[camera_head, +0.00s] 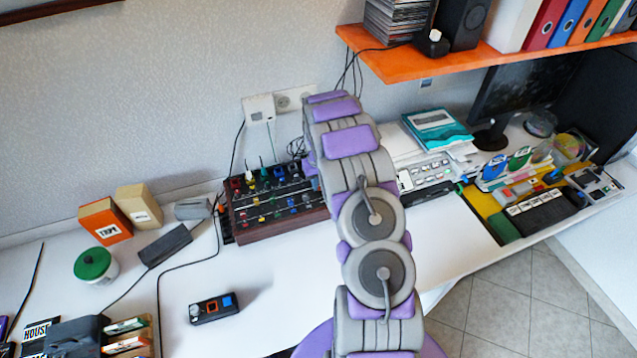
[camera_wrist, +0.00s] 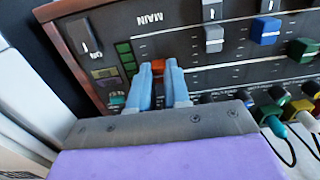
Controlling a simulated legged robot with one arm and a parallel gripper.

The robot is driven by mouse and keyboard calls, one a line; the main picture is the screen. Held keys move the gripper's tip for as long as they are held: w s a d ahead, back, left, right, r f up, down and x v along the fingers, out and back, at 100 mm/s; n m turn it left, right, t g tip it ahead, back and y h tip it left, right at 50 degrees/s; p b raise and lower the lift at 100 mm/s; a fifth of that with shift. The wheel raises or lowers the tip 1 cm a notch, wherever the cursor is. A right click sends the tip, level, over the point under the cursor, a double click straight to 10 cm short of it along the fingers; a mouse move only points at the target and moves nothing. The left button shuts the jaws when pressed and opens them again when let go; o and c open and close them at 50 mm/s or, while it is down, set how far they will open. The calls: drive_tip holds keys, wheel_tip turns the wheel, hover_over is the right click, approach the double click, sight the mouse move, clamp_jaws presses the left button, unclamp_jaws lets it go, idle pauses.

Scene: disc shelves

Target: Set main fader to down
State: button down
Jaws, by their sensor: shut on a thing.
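The mixer (camera_head: 280,225) is a dark panel with wooden sides and many coloured knobs on the white desk. In the wrist view the mixer panel (camera_wrist: 120,25) appears upside down, with the printed word MAIN near the top. An orange-red fader cap (camera_wrist: 160,65), in line below that word, sits between my fingertips. My gripper (camera_wrist: 160,72) is shut on this cap with its two pale blue fingers. The fingers hide part of the cap and its slot. In the head view my arm covers my gripper and the mixer's right end.
Beside the cap are a blue fader (camera_wrist: 265,28), a green one (camera_wrist: 303,48) and a grey one (camera_wrist: 213,38). Knobs and cables crowd the panel's lower right edge. A switch (camera_wrist: 85,35) lies left. An orange shelf (camera_head: 420,65) overhangs the desk's back right.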

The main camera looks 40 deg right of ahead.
drive_tip(key=shift+s, duration=0.15)
drive_tip(key=shift+s+a+p, duration=0.2)
drive_tip(key=shift+s+p, duration=0.25)
drive_tip(key=shift+s, duration=0.15)
drive_tip(key=shift+s+a+f, duration=0.1)
drive_tip(key=shift+s+a, duration=0.05)
drive_tip(key=shift+s, duration=0.45)
drive_tip(key=c, duration=1.1)
unclamp_jaws()
drive_tip(key=shift+w, duration=0.1)
